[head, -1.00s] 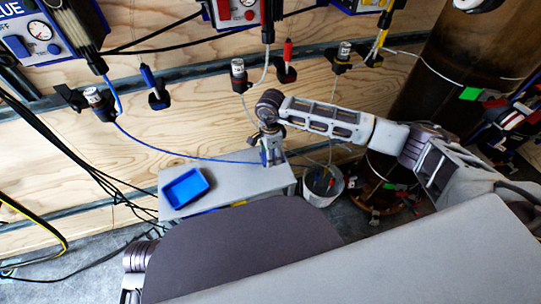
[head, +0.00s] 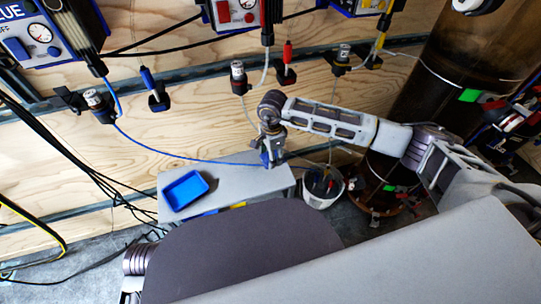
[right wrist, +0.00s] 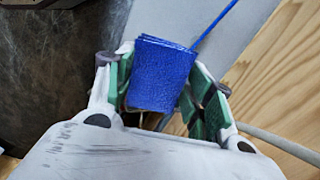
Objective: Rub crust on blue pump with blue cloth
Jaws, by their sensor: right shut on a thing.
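The blue pump (head: 40,40) is a box with a round gauge and a "BLUE" label on the wall at the upper left of the head view, partly cut off. I cannot make out any crust on it. The blue cloth (right wrist: 162,75) is a folded, layered pad between the green-lined fingers of my right gripper (right wrist: 170,100). In the head view my right gripper (head: 273,158) points down above the right part of the grey bench, well to the right of and below the blue pump. My left gripper is out of view.
A grey bench (head: 245,185) bears an empty blue tray (head: 186,189). A white bucket (head: 322,199) stands to its right. A blue hose (head: 165,150) runs toward my right gripper. Other pumps (head: 238,12) and dark cables line the plywood wall.

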